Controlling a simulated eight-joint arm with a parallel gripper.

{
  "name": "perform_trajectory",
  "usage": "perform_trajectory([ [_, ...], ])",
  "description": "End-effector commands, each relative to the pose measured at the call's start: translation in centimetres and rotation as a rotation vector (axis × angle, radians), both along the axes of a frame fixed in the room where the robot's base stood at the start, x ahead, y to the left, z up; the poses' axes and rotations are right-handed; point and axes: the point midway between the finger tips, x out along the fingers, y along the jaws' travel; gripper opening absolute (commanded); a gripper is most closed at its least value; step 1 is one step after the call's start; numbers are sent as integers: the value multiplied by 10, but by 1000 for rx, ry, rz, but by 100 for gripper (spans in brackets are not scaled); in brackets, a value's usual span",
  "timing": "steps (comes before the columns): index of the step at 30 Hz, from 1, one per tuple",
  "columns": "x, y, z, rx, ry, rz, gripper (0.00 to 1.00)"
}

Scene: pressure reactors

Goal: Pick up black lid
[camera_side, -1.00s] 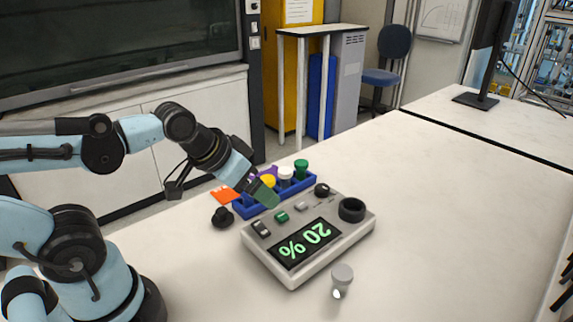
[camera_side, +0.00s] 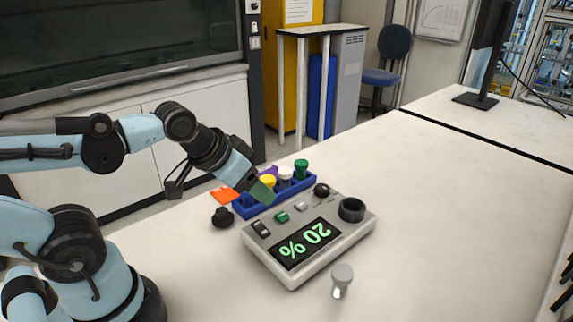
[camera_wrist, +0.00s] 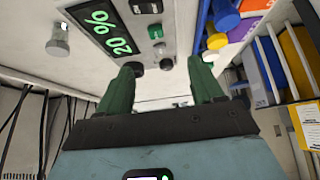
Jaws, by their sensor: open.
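The black lid (camera_side: 222,217) sits on the white table in the side view, just left of the device and in front of the blue rack. My gripper (camera_side: 263,191) is tilted down above the device's back left edge, to the right of the lid and apart from it. In the wrist view my gripper (camera_wrist: 163,88) shows two green fingers spread wide with nothing between them. A dark shape beside the right finger there is partly hidden, and I cannot tell whether it is the lid.
A grey device (camera_side: 347,250) reading 20% stands right of the lid. A blue rack (camera_side: 247,211) holds vials with coloured caps. An orange piece (camera_side: 223,195) lies behind the lid. A grey-capped vial (camera_side: 342,278) stands in front of the device.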

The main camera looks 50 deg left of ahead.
Motion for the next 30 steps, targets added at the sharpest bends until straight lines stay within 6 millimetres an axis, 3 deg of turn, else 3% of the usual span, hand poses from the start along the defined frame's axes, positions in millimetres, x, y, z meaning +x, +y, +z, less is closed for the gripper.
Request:
perform_trajectory([
  [8,0,4,0,9,18,1,67],
  [11,1,17,-1,38,84,-1,67],
  [21,-12,91,-9,84,488,-91,67],
  [30,-22,113,-16,48,621,-151,67],
])
